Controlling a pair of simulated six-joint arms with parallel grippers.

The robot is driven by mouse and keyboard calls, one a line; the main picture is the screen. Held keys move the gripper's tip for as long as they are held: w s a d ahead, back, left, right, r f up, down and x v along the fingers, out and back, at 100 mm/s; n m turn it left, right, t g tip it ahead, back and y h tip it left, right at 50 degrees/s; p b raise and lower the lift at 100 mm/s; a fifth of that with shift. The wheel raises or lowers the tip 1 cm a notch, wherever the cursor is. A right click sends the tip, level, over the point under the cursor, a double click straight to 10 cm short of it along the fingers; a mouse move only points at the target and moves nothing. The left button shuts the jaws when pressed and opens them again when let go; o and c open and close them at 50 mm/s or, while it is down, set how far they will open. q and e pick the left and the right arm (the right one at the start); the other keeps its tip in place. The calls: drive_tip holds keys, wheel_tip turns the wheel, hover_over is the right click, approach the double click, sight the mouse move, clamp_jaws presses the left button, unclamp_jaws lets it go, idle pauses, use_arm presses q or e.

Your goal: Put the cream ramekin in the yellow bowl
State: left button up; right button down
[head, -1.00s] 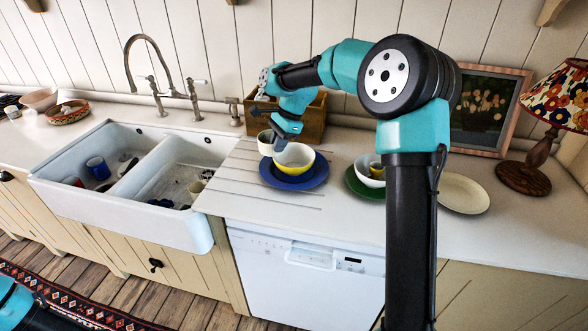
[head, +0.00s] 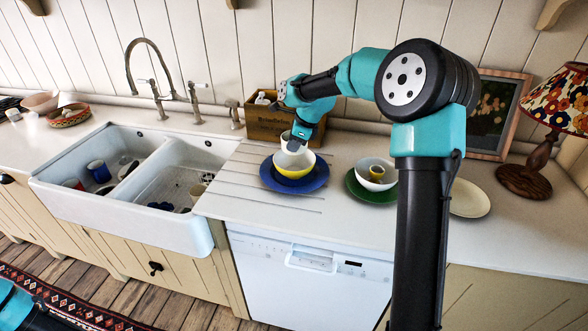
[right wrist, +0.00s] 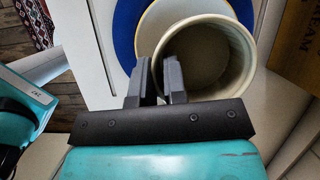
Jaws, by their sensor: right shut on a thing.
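The cream ramekin (head: 287,138) hangs in my right gripper (head: 297,148) over the back part of the yellow bowl. In the right wrist view my right gripper (right wrist: 157,80) is shut on the wall of the ramekin (right wrist: 245,52), one finger inside and one outside. The ramekin looks empty. The yellow bowl (head: 294,172), white inside, stands on a blue plate (head: 317,180); part of its rim (right wrist: 150,32) shows under the ramekin in the wrist view. My left gripper is out of view.
A wooden crate (head: 262,124) stands behind. The double sink (head: 70,195) lies left. A cream plate (head: 467,197) and lamp (head: 528,178) are right.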

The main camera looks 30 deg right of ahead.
drive_tip(key=shift+f, duration=1.75)
drive_tip(key=shift+f, duration=0.1)
drive_tip(key=shift+f, duration=2.45)
drive_tip(key=shift+f, duration=0.3)
drive_tip(key=c, duration=1.5)
unclamp_jaws()
drive_tip(key=shift+o, duration=0.2)
drive_tip(key=shift+r, duration=0.1)
